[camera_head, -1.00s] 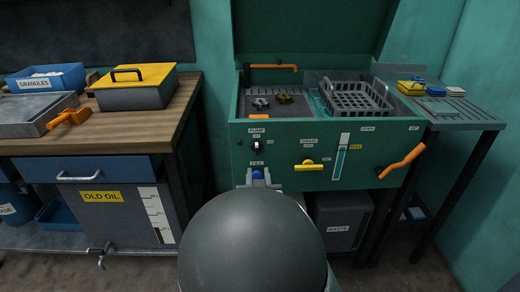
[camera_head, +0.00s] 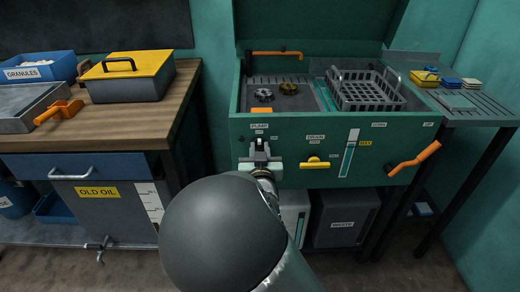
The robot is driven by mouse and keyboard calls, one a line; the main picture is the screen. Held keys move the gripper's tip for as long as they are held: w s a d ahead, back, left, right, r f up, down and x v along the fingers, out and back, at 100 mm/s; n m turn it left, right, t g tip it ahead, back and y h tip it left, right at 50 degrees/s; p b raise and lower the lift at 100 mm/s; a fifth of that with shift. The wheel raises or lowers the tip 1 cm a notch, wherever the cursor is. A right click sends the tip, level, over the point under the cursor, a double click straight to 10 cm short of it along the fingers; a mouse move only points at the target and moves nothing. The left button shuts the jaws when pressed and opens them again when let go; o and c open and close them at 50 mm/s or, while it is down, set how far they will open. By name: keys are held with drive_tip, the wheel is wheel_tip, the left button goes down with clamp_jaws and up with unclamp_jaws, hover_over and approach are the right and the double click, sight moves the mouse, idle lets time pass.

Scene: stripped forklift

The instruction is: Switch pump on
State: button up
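The green parts washer (camera_head: 228,133) stands in the middle with its lid raised. Its front panel carries a PUMP label (camera_head: 260,126) at the left. My gripper (camera_head: 260,150) is at the panel just below this label and covers the pump switch, so the switch and its setting are hidden. Whether the fingers touch or grip the switch, I cannot tell.
Right of my gripper are a yellow drain handle (camera_head: 314,162), a level gauge (camera_head: 349,153) and an orange lever (camera_head: 414,159). A grey basket (camera_head: 366,92) and small metal parts (camera_head: 289,88) sit in the washer. A wooden bench (camera_head: 137,121) stands left.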

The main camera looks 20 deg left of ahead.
clamp_jaws()
drive_tip(key=shift+m+b, duration=0.3)
drive_tip(key=shift+b, duration=0.15)
drive_tip(key=m+b, duration=0.1)
drive_tip(key=b, duration=0.1)
drive_tip(key=m+b, duration=0.1)
drive_tip(key=shift+d+f+m+b, duration=0.15)
drive_tip(key=shift+f+m+b, duration=0.15)
drive_tip(key=shift+b, duration=0.1)
drive_tip(key=m+b, duration=0.3)
drive_tip(key=b, duration=0.2)
drive_tip(key=shift+w+m, duration=0.1)
drive_tip(key=shift+m, duration=0.2)
drive_tip(key=m+b, duration=0.7)
drive_tip(key=b, duration=0.2)
drive_tip(key=shift+r+b, duration=0.2)
drive_tip(key=shift+b, duration=0.15)
